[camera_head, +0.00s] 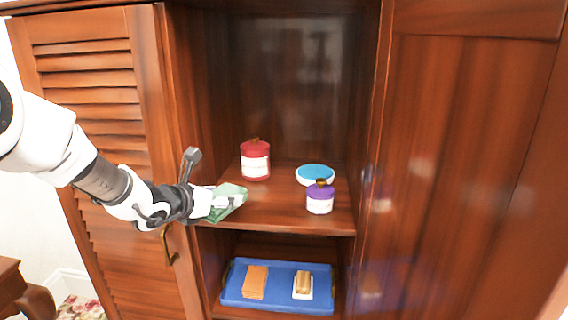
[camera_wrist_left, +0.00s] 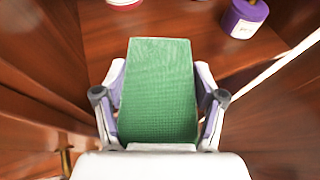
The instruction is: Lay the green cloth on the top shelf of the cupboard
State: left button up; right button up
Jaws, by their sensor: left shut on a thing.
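The green cloth (camera_head: 231,197) is folded into a rectangle. My left gripper (camera_head: 214,202) is shut on it at the left front of the cupboard's top shelf (camera_head: 283,211). In the left wrist view the cloth (camera_wrist_left: 160,88) sticks out flat from between the two fingers, its far end over the shelf wood. I cannot tell whether the cloth touches the shelf. The right gripper does not show in either view.
On the top shelf stand a red jar (camera_head: 255,160), a blue-topped white bowl (camera_head: 315,174) and a purple jar (camera_head: 320,198). The shelf's front middle is clear. A blue tray (camera_head: 232,292) with two items sits below. Louvred door (camera_head: 90,90) is at left.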

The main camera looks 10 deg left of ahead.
pick_arm(q)
jog(key=w, duration=0.2)
jog(key=w+p, duration=0.1)
jog(key=shift+w+d+f, duration=0.1)
jog(key=shift+d+f, duration=0.1)
jog(key=shift+d, duration=0.05)
jog(key=w, duration=0.1)
jog(key=w+d+p, duration=0.1)
jog(key=p, duration=0.1)
jog(key=shift+w+d+r, duration=0.25)
jog(key=shift+w+r, duration=0.05)
jog(key=shift+w, duration=0.1)
jog(key=p, duration=0.4)
send_over(259, 194)
jog(key=shift+s+f, duration=0.2)
jog(key=shift+f, duration=0.85)
notch_tip(259, 194, down, 3)
jog(key=shift+r+p, duration=0.15)
jog(key=shift+p, duration=0.4)
jog(key=shift+w+f, duration=0.15)
jog(key=shift+f, duration=0.15)
jog(key=shift+f+b, duration=0.1)
jog(key=shift+b, duration=0.3)
jog(key=o, duration=1.2)
jog(key=shift+o, duration=0.2)
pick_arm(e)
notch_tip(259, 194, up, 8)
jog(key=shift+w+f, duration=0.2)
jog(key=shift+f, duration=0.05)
